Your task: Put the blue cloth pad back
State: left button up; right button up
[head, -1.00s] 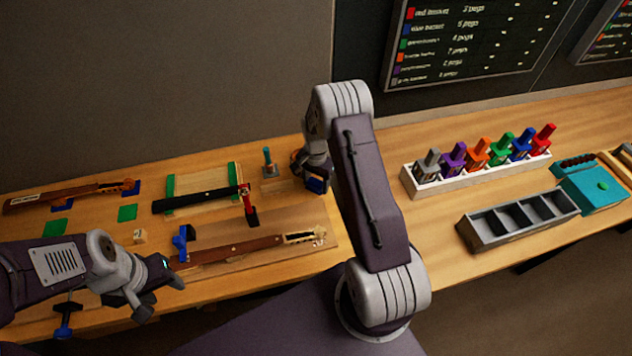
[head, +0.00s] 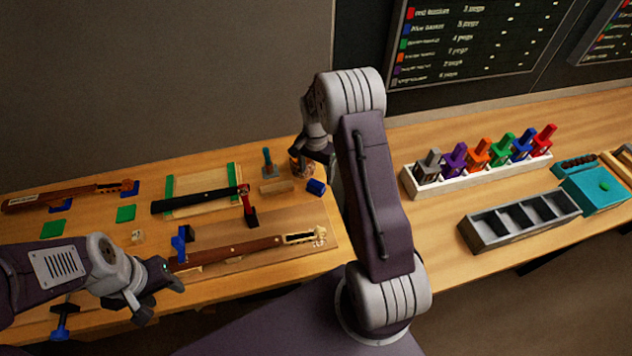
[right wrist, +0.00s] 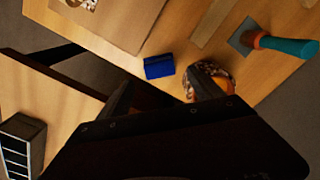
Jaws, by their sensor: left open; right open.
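The blue cloth pad (head: 316,187), a small dark-blue block in shape, lies on the bench right of a small wooden block. It also shows in the right wrist view (right wrist: 159,66), lying on bare wood between my finger ends and apart from them. My right gripper (head: 314,160) is open and empty, above and behind the pad. My left gripper (head: 160,296) is open and empty at the front left, near the front fretted neck (head: 235,248). Flat blue squares (head: 130,188) lie under the neck at the back left.
An orange jar (right wrist: 208,82) stands close to my right finger. A teal-handled scraper (head: 268,160) is beside it. The wooden block (head: 273,186) lies left of the pad. A white rack (head: 478,172) of coloured clamps and a grey compartment tray (head: 520,218) stand right.

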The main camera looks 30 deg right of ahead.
aim_at(316, 183)
notch_tip(316, 183, up, 6)
jog(key=s+a+n, duration=0.5)
jog(key=s, duration=0.4)
jog(key=s+a+r+n+t, duration=0.1)
jog(key=s+a+n, duration=0.5)
jog(key=s, duration=0.3)
jog(key=shift+s, duration=0.2)
jog(key=shift+r, duration=0.1)
